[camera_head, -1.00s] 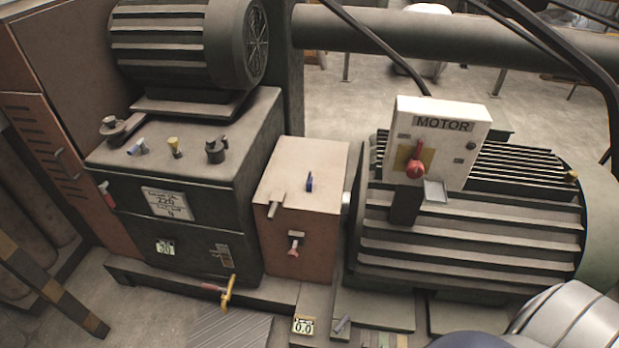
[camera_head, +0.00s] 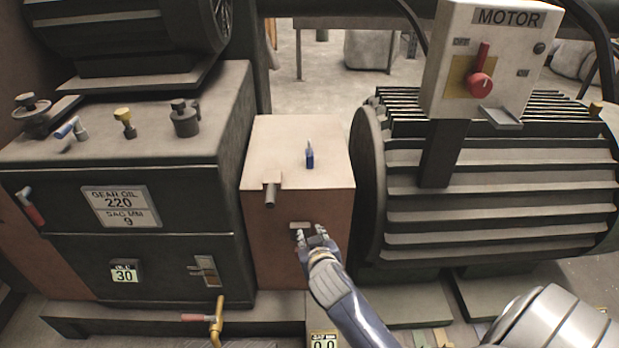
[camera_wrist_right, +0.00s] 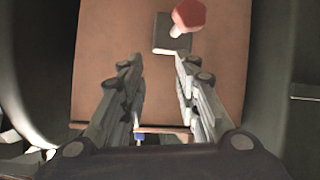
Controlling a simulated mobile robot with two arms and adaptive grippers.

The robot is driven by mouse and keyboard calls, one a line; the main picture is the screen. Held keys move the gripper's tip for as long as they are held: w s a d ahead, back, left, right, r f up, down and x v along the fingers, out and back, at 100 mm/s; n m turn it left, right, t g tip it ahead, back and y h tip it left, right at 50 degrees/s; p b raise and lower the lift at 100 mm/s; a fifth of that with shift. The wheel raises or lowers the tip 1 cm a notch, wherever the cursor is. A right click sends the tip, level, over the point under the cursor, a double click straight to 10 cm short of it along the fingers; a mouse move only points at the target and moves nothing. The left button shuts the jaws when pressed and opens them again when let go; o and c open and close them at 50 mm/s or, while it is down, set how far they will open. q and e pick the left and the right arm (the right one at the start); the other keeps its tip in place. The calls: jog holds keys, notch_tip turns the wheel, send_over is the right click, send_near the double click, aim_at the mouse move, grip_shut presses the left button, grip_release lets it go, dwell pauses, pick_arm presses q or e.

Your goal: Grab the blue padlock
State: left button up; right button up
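The blue padlock (camera_head: 309,158) stands upright on the top of the orange-brown box (camera_head: 283,145), between the dark gear-oil unit and the motor. My right gripper (camera_head: 313,236) is in front of the box's front face, below and nearer than the padlock and apart from it. In the right wrist view its two fingers (camera_wrist_right: 155,62) are spread with nothing between their tips. A small blue piece, likely the padlock, shows in that view at the lower edge of the box (camera_wrist_right: 139,140), partly hidden by the gripper. My left gripper is not in view.
A red knob (camera_wrist_right: 188,14) on a dark plate is on the box's front. The finned motor (camera_head: 490,200) stands close on the right, the dark gear-oil unit (camera_head: 170,250) on the left. The box top around the padlock is clear.

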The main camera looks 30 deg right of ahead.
aim_at(310, 147)
jog(key=w+d+r+m+t+h, duration=0.1)
jog(key=w+d+r, duration=0.1)
jog(key=w+r, duration=0.2)
jog(key=w+d+r+m+t+h+b, duration=0.1)
jog(key=w+d+r+t, duration=0.1)
jog(key=r, duration=0.4)
jog(key=w+d+r+t+h, duration=0.1)
jog(key=w+d+r, duration=0.2)
jog(key=w, duration=0.3)
jog(key=shift+w+d+r+m+t, duration=0.1)
jog(key=shift+r+m+t, duration=0.1)
jog(key=shift+r, duration=0.25)
jog(key=shift+w+d+r+m+t, duration=0.1)
jog(key=shift+r+m, duration=0.1)
jog(key=shift+r, duration=0.25)
jog(key=x, duration=0.3)
jog(key=r+x, duration=0.1)
jog(key=x, duration=0.1)
jog(key=shift+s+d+b, duration=0.1)
jog(key=shift+d+b, duration=0.2)
jog(key=shift+b, duration=0.05)
jog(key=shift+w+d, duration=0.15)
jog(key=shift+w, duration=0.1)
grip_shut()
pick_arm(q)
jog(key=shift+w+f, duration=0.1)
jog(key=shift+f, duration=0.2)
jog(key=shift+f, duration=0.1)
